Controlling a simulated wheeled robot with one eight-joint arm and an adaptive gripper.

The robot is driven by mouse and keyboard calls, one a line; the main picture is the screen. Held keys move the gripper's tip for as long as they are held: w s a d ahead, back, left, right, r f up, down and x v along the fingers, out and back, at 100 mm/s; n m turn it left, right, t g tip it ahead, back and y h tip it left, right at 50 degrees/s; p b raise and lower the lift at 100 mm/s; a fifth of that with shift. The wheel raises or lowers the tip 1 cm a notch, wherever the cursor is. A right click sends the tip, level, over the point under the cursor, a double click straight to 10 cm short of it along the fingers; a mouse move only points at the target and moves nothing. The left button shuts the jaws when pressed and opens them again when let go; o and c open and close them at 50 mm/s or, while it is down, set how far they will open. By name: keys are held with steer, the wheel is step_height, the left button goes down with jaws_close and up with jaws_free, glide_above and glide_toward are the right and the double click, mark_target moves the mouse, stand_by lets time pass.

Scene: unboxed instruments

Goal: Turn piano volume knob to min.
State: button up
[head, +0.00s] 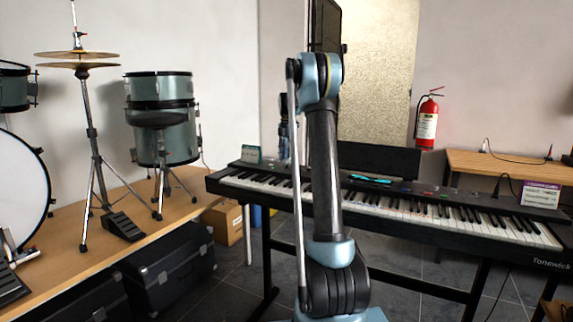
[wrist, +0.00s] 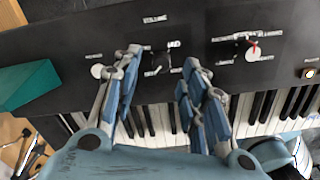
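The black piano keyboard (head: 508,240) stands on a stand across the middle and right of the head view. In the wrist view its dark control panel (wrist: 80,30) lies under my gripper (wrist: 163,58), with a label reading like "VOLUME" above the fingers. A dark knob (wrist: 159,62) with small white markings around it sits between the two blue-padded fingertips; its pointer is hard to read. The fingers are apart, one on each side of it, and I cannot tell whether they touch it.
A white round control (wrist: 97,71) lies left of the fingers, and another with a red mark (wrist: 253,50) lies right. White and black keys run below. A teal card (wrist: 28,86) stands at the panel's left end. Drums (head: 160,88) stand on a wooden platform at left.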

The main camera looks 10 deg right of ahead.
step_height(320, 180, up, 8)
steer(key=shift+r, duration=0.25)
